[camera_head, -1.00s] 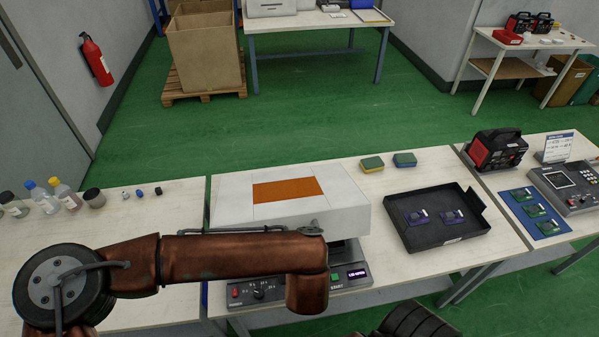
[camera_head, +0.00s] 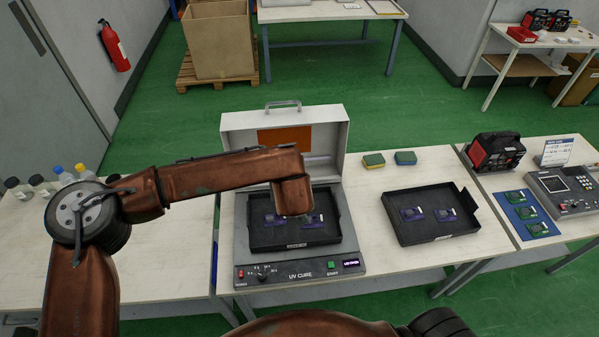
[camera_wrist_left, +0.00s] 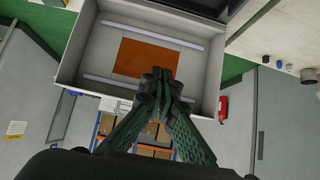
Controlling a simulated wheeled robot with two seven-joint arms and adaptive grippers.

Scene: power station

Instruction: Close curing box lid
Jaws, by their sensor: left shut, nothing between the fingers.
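A black tray (camera_head: 262,240) with blue-purple boards lies in the box, partly covered by my left arm. My left gripper is hidden in the head view. In the left wrist view, my left gripper (camera_wrist_left: 164,80) is shut and empty, in front of the lid's inner side (camera_wrist_left: 207,70); contact cannot be told. My right gripper is out of view.
A second black tray (camera_head: 408,235) with boards lies right of the box. Two sponges (camera_head: 373,160) lie behind it. Bottles (camera_head: 62,175) stand at the left. A black-red device (camera_head: 493,153) and a control unit (camera_head: 565,190) are at the right.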

